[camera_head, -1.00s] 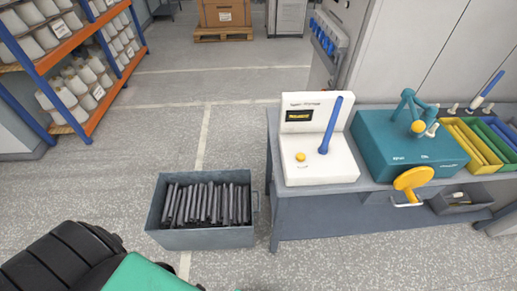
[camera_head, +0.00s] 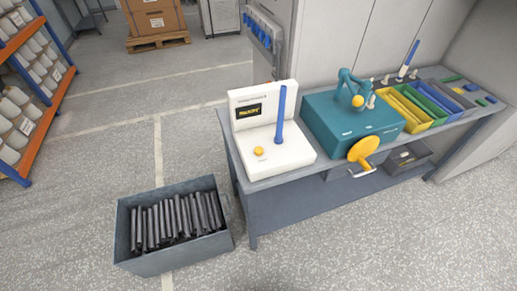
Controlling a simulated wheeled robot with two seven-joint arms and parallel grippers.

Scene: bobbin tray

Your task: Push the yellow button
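The yellow button (camera_head: 259,151) is a small round knob on the flat front part of a white machine (camera_head: 287,160). The machine stands at the left end of a grey workbench (camera_head: 330,183). A blue upright rod (camera_head: 281,115) rises from the machine to the right of the button. A dark screen with yellow lettering (camera_head: 249,112) is on the machine's raised back panel. Nothing covers the button. Neither of my grippers is in view.
A grey bin (camera_head: 125,225) of dark bars stands on the floor left of the bench. A teal machine (camera_head: 335,125) with a yellow handwheel (camera_head: 363,148) sits right of the white one, then coloured trays (camera_head: 411,124). The floor in front is open.

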